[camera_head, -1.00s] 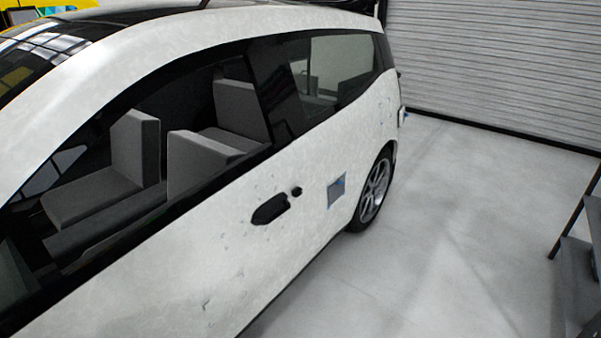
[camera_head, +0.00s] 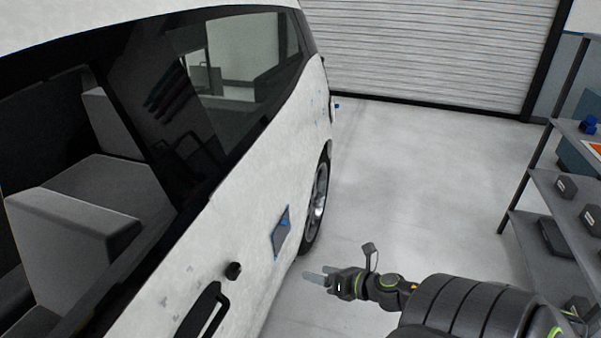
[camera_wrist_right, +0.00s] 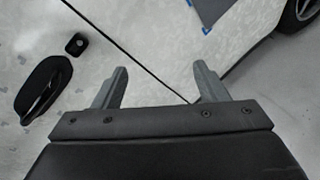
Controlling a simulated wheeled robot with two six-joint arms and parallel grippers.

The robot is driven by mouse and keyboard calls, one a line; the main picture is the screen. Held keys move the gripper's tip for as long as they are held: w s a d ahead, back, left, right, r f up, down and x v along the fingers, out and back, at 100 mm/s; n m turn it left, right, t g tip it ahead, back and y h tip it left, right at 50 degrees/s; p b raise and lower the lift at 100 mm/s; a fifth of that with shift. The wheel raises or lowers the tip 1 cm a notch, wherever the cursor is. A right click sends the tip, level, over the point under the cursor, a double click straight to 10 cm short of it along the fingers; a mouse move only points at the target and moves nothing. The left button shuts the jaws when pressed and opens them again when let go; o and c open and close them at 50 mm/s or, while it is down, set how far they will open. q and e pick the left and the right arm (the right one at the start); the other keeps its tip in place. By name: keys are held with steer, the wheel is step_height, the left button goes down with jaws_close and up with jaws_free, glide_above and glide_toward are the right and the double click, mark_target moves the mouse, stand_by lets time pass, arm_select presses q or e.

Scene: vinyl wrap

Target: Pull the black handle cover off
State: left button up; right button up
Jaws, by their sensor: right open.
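The black door handle (camera_head: 203,312) is on the white car door at the bottom of the head view, partly cut off by the frame edge. A small black cap (camera_head: 233,270) sits on the door just beyond it. In the right wrist view the handle (camera_wrist_right: 44,90) and the cap (camera_wrist_right: 77,44) are at the upper left. I cannot tell which of the two pieces the handle cover is. My right gripper (camera_head: 314,275) is open and empty, apart from the car, to the right of the handle and cap; its fingers (camera_wrist_right: 158,70) show in the wrist view. My left gripper is not in view.
The white car (camera_head: 262,190) fills the left side, with a grey patch (camera_head: 281,231) near its rear wheel (camera_head: 316,205). A shelf rack (camera_head: 550,195) with several items stands at the right. Open floor (camera_head: 410,185) lies between, and a shutter door (camera_head: 430,45) closes the back.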

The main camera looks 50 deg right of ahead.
steer(key=a+r+n+y, duration=0.4)
steer(key=a+r+n, duration=0.4)
steer(key=n, duration=0.1)
steer(key=p, duration=0.2)
glide_toward(238, 271)
steer(key=shift+n+y, duration=0.3)
steer(key=x, duration=0.9)
steer(key=shift+w+f, duration=0.1)
steer(key=shift+w, duration=0.3)
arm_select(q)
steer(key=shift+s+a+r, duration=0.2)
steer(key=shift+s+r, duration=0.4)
arm_select(e)
steer(key=c, duration=0.6)
steer(key=o, duration=0.6)
